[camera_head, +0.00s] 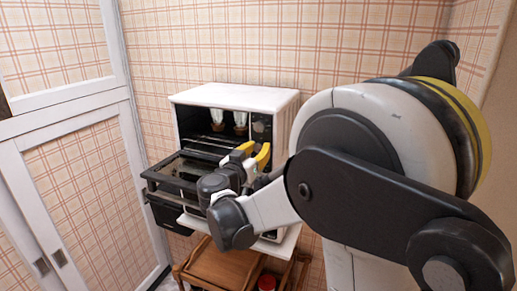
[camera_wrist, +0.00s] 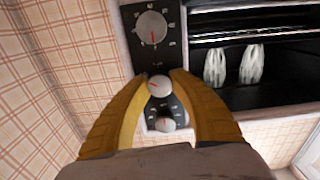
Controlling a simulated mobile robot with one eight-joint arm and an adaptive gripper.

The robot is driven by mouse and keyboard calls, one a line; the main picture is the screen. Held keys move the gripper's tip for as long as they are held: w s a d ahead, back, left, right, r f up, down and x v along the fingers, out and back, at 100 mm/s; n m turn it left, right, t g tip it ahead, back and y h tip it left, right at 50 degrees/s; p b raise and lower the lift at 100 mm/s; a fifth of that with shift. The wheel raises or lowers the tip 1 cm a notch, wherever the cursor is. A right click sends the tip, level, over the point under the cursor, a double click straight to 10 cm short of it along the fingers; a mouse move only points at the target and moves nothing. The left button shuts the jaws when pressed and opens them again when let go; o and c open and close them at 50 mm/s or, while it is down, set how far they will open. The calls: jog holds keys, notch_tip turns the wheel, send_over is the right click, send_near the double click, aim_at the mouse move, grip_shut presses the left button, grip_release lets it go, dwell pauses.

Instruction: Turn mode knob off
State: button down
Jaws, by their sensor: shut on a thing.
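The white toaster oven (camera_head: 235,96) stands against the wall with its front door (camera_head: 170,178) hanging open. Its dark control panel shows in the wrist view, which looks turned over. The panel has a large dial (camera_wrist: 150,28), a small middle knob (camera_wrist: 159,86) and another small knob (camera_wrist: 165,124). No readable label tells which is the mode knob. My gripper (camera_wrist: 163,76) has its yellow fingers shut on the middle knob, one on each side. In the head view my gripper (camera_head: 254,153) is at the oven's right front and hides part of the panel.
Two pale objects (camera_wrist: 234,65) are inside the oven cavity, beside the panel. The open door juts out left of my gripper. A wooden cart (camera_head: 220,265) and a red-topped jar (camera_head: 267,283) are below. A white-framed door (camera_head: 80,185) is at left.

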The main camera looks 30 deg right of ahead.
jog(key=shift+n, duration=0.3)
jog(key=n+b, duration=0.1)
jog(key=n, duration=0.4)
jog(key=n+b, duration=0.1)
jog(key=n, duration=0.5)
jog(key=shift+n, duration=0.3)
jog(key=n+b, duration=0.1)
jog(key=n, duration=1)
jog(key=shift+b, duration=0.3)
jog(key=shift+n, duration=0.5)
jog(key=c, duration=1.1)
grip_release()
jog(key=shift+f, duration=0.1)
